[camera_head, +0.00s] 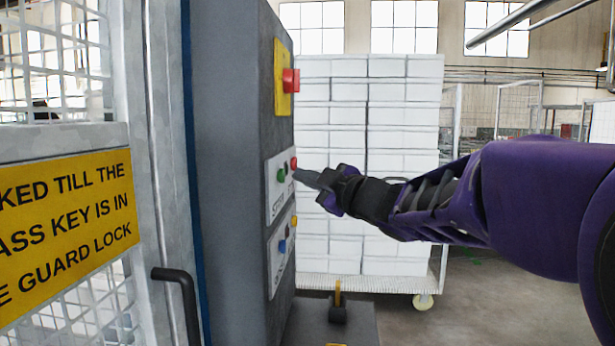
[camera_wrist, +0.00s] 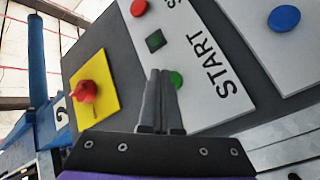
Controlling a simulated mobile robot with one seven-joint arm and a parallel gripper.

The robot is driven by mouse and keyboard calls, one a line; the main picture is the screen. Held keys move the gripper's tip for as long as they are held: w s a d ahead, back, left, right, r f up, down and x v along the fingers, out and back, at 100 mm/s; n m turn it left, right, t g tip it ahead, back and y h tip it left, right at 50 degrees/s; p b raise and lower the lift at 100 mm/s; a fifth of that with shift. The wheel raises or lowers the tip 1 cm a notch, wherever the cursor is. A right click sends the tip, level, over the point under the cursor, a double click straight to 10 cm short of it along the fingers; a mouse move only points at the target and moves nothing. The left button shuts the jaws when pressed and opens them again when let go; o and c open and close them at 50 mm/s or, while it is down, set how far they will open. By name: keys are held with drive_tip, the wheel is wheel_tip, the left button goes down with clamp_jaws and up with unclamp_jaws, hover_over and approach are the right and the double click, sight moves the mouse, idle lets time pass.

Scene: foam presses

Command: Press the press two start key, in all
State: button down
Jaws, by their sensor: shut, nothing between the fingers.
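The green round start key (camera_wrist: 176,79) sits beside the word START on a white plate (camera_wrist: 208,45) in the wrist view. In the head view a green button (camera_head: 281,175) shows on that plate on the grey cabinet's side. My gripper (camera_head: 297,175) is shut and empty, its tips pointing at the plate. In the wrist view the gripper (camera_wrist: 160,73) tips overlap the left edge of the green key; I cannot tell whether they touch it. A red button (camera_wrist: 138,8) and a dark green square (camera_wrist: 155,41) share the plate. A "2" label (camera_wrist: 60,110) shows at left.
A red stop knob (camera_wrist: 88,92) on a yellow plate is close by. Another plate carries a blue button (camera_wrist: 284,18). The grey cabinet (camera_head: 235,150) and a fence gate with a yellow sign (camera_head: 70,220) stand left. A cart of white boxes (camera_head: 402,105) stands behind.

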idle(0.6)
drive_tip(key=shift+a, duration=0.4)
drive_tip(key=shift+a, duration=0.5)
idle(0.7)
drive_tip(key=shift+d, duration=0.85)
drive_tip(key=shift+s+d+p, duration=0.1)
drive_tip(key=shift+d+p, duration=0.55)
drive_tip(key=shift+d, duration=1.9)
